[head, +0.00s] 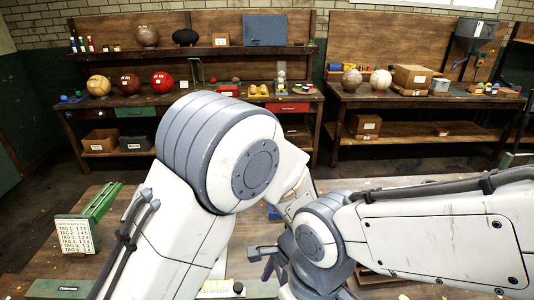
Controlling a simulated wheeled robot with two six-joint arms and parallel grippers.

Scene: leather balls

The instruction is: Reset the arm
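My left arm comes in from the lower left, its large grey and white elbow filling the middle of the head view. Its forearm runs down behind my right arm, and the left gripper is hidden. My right arm comes in from the right edge and bends down at a grey joint in the lower middle. A grey finger-like part (264,253) sticks out left of that joint and seems to belong to the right gripper. Its opening is hidden, and no object shows in it. The arms overlap closely; I cannot tell whether they touch.
A wooden table (150,262) lies under my arms, with a green stand (100,202) and a tag card (76,236) at left. Behind, a workbench holds a tan ball (99,86), a brown ball (130,84) and a red ball (162,82). Another bench (345,98) stands at right.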

